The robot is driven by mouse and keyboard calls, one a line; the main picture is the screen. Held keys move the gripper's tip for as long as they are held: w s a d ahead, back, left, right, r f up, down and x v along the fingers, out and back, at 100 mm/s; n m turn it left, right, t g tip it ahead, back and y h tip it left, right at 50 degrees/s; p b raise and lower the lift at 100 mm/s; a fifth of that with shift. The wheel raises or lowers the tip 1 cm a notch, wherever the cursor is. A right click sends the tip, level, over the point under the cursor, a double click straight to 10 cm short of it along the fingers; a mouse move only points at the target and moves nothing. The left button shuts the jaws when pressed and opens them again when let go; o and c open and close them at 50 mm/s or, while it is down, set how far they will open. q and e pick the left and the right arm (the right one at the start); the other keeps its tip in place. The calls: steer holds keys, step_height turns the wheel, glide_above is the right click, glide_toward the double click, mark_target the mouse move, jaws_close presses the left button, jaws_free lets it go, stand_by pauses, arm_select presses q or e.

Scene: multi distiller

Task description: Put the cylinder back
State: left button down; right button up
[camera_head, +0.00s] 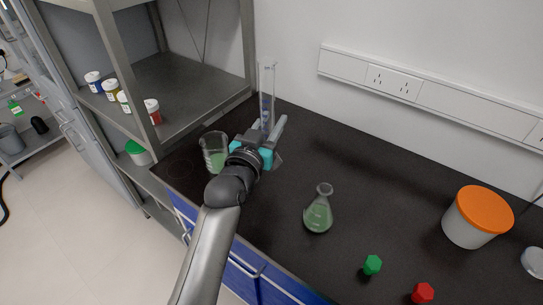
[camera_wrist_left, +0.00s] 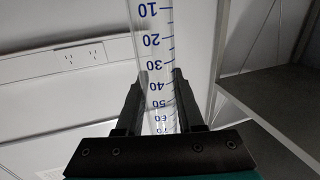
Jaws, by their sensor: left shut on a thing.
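The clear graduated cylinder (camera_head: 267,82) stands upright at the back of the dark bench, beside the shelf unit. Its blue scale shows in the left wrist view (camera_wrist_left: 155,42), running up between the fingers. My left gripper (camera_head: 268,132) is shut on the cylinder; the fingers also show on both sides of it in the left wrist view (camera_wrist_left: 157,88). The cylinder's base is hidden behind my gripper, so I cannot tell whether it touches the bench. My right gripper is not in view.
A beaker of green liquid (camera_head: 215,158) stands close left of my gripper. A conical flask (camera_head: 318,216) stands to the right. Green (camera_head: 372,265) and red (camera_head: 423,293) pieces and an orange-lidded tub (camera_head: 476,222) lie farther right. A metal shelf (camera_head: 190,80) holds small jars. The bench between flask and wall is clear.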

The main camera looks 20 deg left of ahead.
arm_select(q)
step_height(320, 180, down, 8)
steer(key=shift+f+b, duration=0.1)
steer(key=shift+b, duration=1.1)
steer(key=c, duration=0.5)
jaws_free()
steer(key=shift+s, duration=0.1)
steer(key=s, duration=0.4)
steer(key=s+p, duration=0.1)
steer(key=s, duration=0.3)
steer(key=s+a, duration=0.1)
steer(key=s, duration=0.2)
steer(key=shift+s+p, duration=0.35)
steer(key=shift+s, duration=0.05)
